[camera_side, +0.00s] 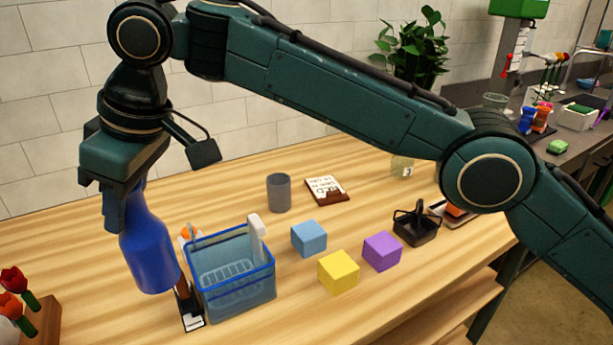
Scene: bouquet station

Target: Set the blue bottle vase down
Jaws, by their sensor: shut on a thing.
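The blue bottle vase (149,252) is at the left of the side view, tilted a little, with its base toward the lower right. My gripper (127,205) points down and is shut on the vase's upper part, hiding its neck. The vase is in front of the wooden table (83,262), left of a blue-rimmed basket. I cannot tell whether its base touches the table or hangs above it.
The blue-rimmed basket (236,287) holds a white-topped bottle (257,232). A dark stand with a white label (191,312) is close by the vase. Red flowers (14,281) stand at far left. Blue (309,238), yellow (338,272) and purple (382,250) cubes and a grey cup (279,193) lie right.

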